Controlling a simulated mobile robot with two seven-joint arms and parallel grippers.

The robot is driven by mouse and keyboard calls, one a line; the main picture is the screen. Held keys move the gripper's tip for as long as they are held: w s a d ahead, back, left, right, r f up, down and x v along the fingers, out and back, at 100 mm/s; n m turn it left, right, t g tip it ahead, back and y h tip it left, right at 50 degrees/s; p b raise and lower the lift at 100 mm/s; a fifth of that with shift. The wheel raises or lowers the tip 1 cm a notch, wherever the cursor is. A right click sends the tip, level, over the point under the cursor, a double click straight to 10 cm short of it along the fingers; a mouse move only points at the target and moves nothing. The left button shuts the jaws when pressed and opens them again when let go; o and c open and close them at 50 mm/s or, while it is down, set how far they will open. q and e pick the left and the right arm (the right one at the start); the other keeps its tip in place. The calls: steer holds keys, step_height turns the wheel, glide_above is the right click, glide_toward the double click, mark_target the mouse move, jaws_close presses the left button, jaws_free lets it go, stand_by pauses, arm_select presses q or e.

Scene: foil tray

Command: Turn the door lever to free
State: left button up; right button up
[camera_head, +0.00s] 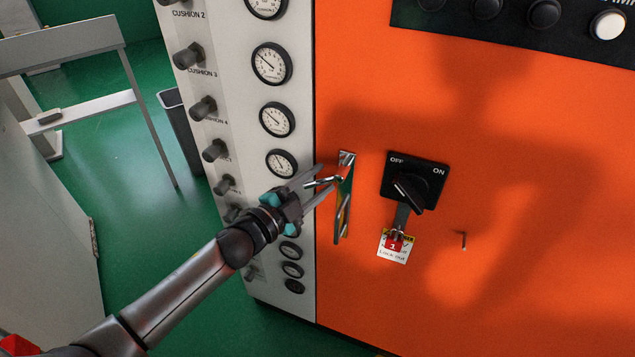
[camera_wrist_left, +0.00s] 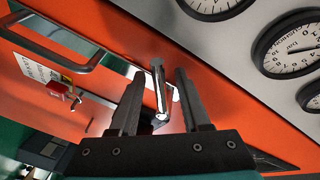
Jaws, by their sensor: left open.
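The chrome door lever (camera_head: 324,181) sticks out from a narrow plate (camera_head: 347,160) near the left edge of the orange door (camera_head: 380,310). A grey pull handle (camera_head: 341,222) is just below it. My left gripper (camera_head: 326,184) is open at the lever, coming from the left. In the left wrist view the lever (camera_wrist_left: 160,92) shows between the two open fingers (camera_wrist_left: 159,84), with a gap on each side. The pull handle also shows there, at upper left (camera_wrist_left: 58,52). My right gripper is not in view.
Right of the lever are a black OFF/ON rotary switch (camera_head: 414,182), a red padlock with a lock-out tag (camera_head: 391,252) and a small hook (camera_head: 463,240). A grey panel of gauges (camera_head: 271,64) and knobs stands left. A bin (camera_head: 181,125) and white frame (camera_head: 62,45) stand behind.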

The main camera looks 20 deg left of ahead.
arm_select(q)
jaws_close()
stand_by(1.4)
